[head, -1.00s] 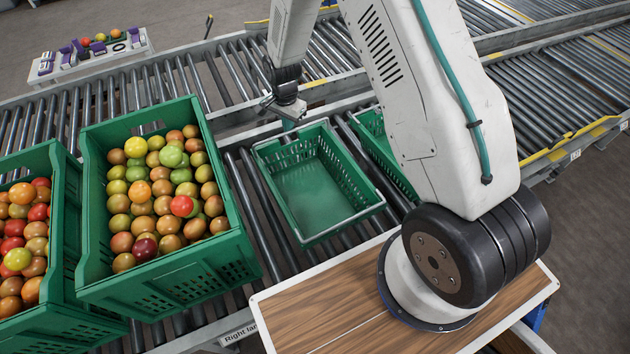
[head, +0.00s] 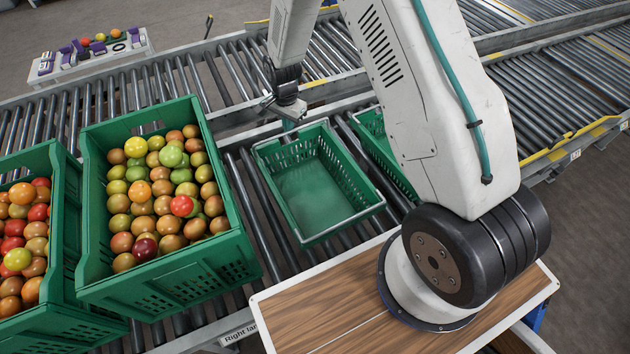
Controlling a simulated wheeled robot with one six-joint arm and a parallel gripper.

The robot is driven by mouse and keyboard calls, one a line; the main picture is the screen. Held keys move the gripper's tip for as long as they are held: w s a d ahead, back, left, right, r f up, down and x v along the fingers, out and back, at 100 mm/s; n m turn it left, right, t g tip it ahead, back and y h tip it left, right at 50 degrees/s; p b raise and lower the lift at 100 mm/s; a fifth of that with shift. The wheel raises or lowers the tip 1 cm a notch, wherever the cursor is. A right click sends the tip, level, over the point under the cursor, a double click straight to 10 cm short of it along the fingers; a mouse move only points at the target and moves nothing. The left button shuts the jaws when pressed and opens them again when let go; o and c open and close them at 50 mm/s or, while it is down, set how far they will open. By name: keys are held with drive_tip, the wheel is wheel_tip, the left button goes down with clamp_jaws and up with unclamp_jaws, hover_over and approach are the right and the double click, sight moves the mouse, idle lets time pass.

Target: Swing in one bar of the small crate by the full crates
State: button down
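The small green crate (head: 316,190) stands empty on the rollers, just right of the full crates. A thin grey bar (head: 346,224) runs along its near rim, and grey lines also follow its side rims. I cannot tell clearly how each bar is set. My gripper (head: 285,110) is just above the crate's far left corner, close to the far rim. It is small and seen from behind, so its fingers are hard to make out, and I cannot tell whether it touches a bar.
Two full tomato crates, a middle one (head: 205,275) and a left one (head: 60,325), stand to the left. Another small green crate (head: 372,124) is partly hidden behind my arm. A white tray (head: 130,47) with tomatoes and purple items lies beyond the conveyor.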

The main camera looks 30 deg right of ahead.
drive_tip(key=s, duration=0.3)
drive_tip(key=shift+s+d, duration=0.1)
drive_tip(key=shift+s, duration=0.25)
idle(0.4)
idle(0.4)
wheel_tip(320, 180, up, 7)
idle(0.7)
idle(0.4)
drive_tip(key=s+d+r+n, duration=0.1)
drive_tip(key=s+r+n, duration=0.5)
drive_tip(key=s+r, duration=0.9)
drive_tip(key=s+d+r+n+t, duration=0.1)
drive_tip(key=s+r+n, duration=0.5)
drive_tip(key=s+r, duration=1)
drive_tip(key=s+d, duration=0.1)
drive_tip(key=s, duration=0.2)
